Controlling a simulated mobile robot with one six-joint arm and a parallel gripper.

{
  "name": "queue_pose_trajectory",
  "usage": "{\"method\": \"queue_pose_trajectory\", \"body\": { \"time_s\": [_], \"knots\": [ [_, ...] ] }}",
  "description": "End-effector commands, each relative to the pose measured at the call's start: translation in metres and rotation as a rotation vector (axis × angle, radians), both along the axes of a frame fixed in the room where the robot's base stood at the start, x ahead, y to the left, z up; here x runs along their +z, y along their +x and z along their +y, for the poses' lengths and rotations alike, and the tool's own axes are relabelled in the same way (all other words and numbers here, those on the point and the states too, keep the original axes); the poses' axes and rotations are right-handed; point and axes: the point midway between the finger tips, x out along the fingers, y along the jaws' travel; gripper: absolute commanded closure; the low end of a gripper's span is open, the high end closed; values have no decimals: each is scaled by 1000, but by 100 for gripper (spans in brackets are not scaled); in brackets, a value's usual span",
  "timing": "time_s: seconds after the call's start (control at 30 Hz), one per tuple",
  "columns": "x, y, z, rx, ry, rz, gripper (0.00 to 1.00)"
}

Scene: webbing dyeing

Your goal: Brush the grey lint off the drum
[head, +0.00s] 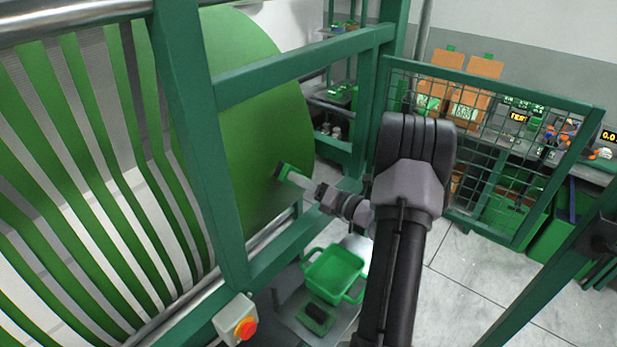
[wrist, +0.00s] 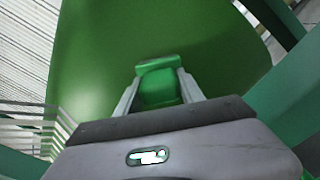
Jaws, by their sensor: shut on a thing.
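My gripper (head: 293,178) is shut on a green brush (wrist: 158,88), with one pale finger on each side of it. The brush also shows as a small green block in the head view (head: 283,170). Its head is at the smooth green face of the drum (head: 245,95); I cannot tell whether it touches. The drum also fills much of the wrist view (wrist: 110,50). I cannot make out any grey lint on the part of the drum in view. The brush's bristles are hidden.
Green frame posts (head: 196,140) and a rail (head: 300,78) stand close to my arm. A green bin (head: 335,270) and a dark-topped green block (head: 315,316) sit below. A red stop button (head: 243,331) is at the front. A mesh gate (head: 490,140) is right.

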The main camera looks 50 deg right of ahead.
Motion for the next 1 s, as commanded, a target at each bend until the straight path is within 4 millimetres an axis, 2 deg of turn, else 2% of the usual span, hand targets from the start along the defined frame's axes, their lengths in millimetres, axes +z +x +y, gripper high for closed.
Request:
{"method": "queue_pose_trajectory", "body": {
  "time_s": [0.1, 0.33, 0.5, 0.77, 1.0],
  "knots": [
    [1, -1, 14, 1, 1, 0, 87],
    [0, -3, 26, 1, -1, 1, 87],
    [1, -3, 46, 1, 1, -1, 87],
    [0, -3, 62, 2, 0, 1, 87],
    [0, -7, 87, 1, 0, 1, 87]
  ]
}}
